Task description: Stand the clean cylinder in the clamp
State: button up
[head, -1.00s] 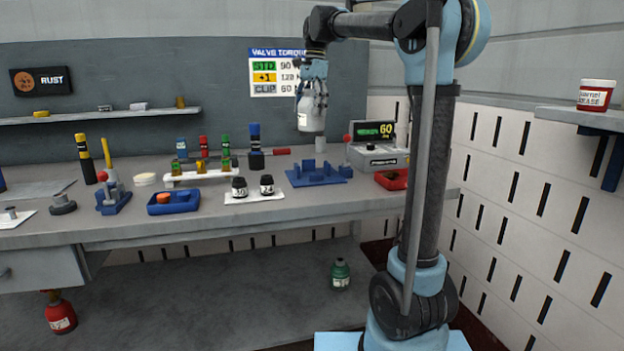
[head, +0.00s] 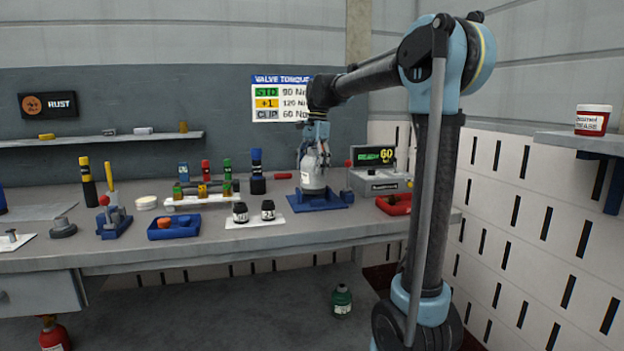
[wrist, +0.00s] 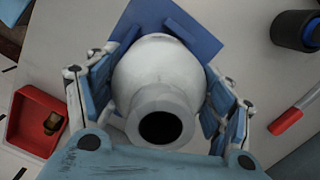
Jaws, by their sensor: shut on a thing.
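The white cylinder (head: 313,176) is upright at the blue clamp (head: 334,203) on the bench, low among the clamp's blocks. I cannot tell whether its base touches the clamp plate. My gripper (head: 315,152) is shut on the cylinder near its top, coming from above. In the wrist view the cylinder (wrist: 158,75) sits between the two blue fingers, its dark round opening facing the camera. The blue clamp plate (wrist: 190,25) shows behind it, and most of the clamp is hidden by the cylinder.
Two dark jars (head: 241,212) on a white sheet stand left, beside a white rack (head: 200,200). A black-and-blue bottle (head: 257,175) stands behind.

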aim_at(313, 176)
jog(key=shift+f, duration=1.75)
jog(key=o, duration=2)
jog(key=shift+o, duration=0.2)
jog(key=r, duration=0.8)
jog(key=w+d+r, duration=0.1)
jog(key=r, duration=0.3)
jog(key=shift+d, duration=0.1)
